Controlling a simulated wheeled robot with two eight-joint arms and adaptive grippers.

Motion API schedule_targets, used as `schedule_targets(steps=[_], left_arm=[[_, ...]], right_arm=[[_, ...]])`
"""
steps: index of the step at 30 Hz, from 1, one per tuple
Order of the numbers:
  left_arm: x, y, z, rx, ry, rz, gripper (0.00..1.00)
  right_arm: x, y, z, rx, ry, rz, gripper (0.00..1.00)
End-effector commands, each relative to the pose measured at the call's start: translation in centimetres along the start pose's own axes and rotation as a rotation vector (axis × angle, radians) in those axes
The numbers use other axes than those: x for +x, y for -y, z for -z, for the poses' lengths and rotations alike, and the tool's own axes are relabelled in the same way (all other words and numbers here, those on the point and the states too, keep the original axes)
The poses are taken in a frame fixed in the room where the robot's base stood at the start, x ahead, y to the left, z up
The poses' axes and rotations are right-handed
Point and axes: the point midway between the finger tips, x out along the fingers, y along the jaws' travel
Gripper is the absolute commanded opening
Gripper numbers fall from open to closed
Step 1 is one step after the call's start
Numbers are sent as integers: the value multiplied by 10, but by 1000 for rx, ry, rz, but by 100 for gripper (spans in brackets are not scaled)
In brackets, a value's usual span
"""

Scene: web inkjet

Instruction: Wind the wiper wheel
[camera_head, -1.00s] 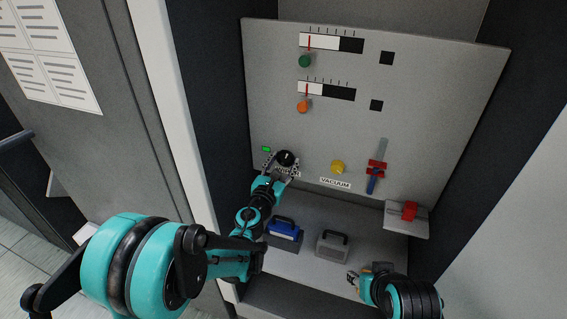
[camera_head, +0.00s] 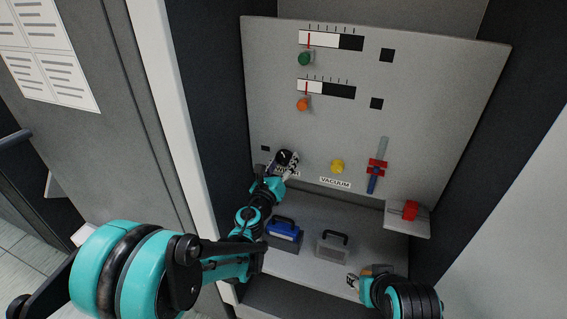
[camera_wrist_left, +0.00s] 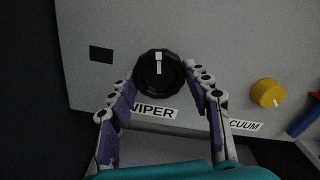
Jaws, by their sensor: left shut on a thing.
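The wiper wheel (camera_head: 284,156) is a black round knob with a white pointer mark, low on the left of the grey panel. In the left wrist view the wheel (camera_wrist_left: 159,72) sits above the label "WIPER" (camera_wrist_left: 152,112), its mark pointing up. My left gripper (camera_head: 283,166) has its fingers on both sides of the wheel and is shut on it; both fingers (camera_wrist_left: 162,80) show in the wrist view. My right gripper (camera_head: 352,281) hangs low at the right, away from the panel; its jaws are too small to judge.
A yellow vacuum knob (camera_head: 337,166) and a blue slider with a red clamp (camera_head: 376,168) are to the right. Green (camera_head: 305,59) and orange (camera_head: 303,104) knobs sit higher. A red-handled part (camera_head: 410,210) is at the right. Blue (camera_head: 284,232) and grey (camera_head: 331,248) boxes stand below.

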Motion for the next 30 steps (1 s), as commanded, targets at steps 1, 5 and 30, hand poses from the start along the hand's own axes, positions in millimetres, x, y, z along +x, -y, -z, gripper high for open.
schedule_targets(steps=[1,5,30], left_arm=[[0,0,0,-11,0,1,20],[0,0,0,-28,0,1,20],[-3,0,0,-33,0,0,70]], right_arm=[[0,0,0,0,0,0,40],[0,0,0,0,0,0,40],[0,0,0,0,0,0,40]])
